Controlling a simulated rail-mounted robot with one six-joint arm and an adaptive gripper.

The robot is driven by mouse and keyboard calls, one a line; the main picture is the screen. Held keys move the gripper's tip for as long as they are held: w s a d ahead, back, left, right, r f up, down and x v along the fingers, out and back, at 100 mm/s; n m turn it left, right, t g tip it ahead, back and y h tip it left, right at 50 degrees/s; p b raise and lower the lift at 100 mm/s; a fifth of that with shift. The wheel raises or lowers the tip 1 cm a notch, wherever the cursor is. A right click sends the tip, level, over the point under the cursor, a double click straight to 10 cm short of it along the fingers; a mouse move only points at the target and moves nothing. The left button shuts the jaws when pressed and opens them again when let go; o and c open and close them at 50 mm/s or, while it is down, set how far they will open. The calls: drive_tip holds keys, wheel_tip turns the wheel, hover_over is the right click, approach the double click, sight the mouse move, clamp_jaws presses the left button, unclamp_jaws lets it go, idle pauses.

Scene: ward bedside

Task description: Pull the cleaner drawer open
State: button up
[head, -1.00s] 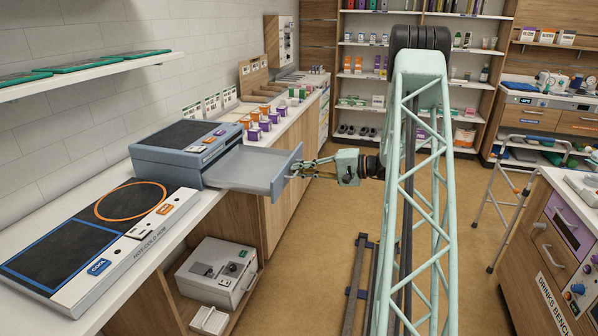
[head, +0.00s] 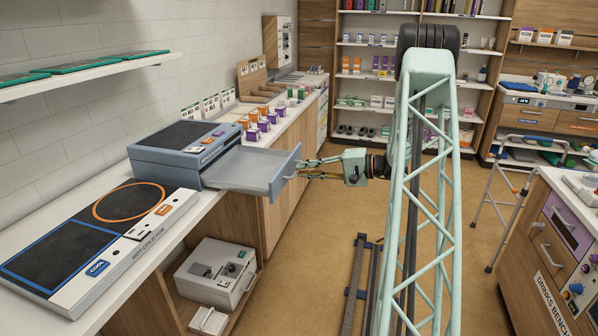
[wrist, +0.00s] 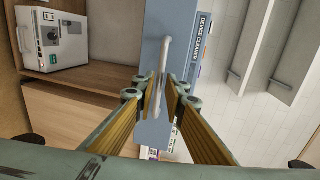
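The cleaner (head: 172,160) is a blue-grey box with a dark top on the left counter. Its drawer (head: 240,170) is pulled far out over the counter's edge, and its tray looks empty. The pale bar handle (wrist: 163,75) stands on the drawer's front panel, which also shows in the wrist view (wrist: 182,50). My gripper (head: 299,169) is just in front of the handle. Its two fingers (wrist: 162,88) are apart on either side of the handle, with narrow gaps visible. Any contact at the fingertips is hard to make out.
A hot-cold hub (head: 85,245) lies on the counter nearer me. A grey machine (head: 217,272) sits on a low shelf below.

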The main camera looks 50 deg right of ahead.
drive_tip(key=v, duration=0.9)
drive_tip(key=shift+w+a, duration=0.1)
drive_tip(key=shift+a, duration=0.1)
idle(0.5)
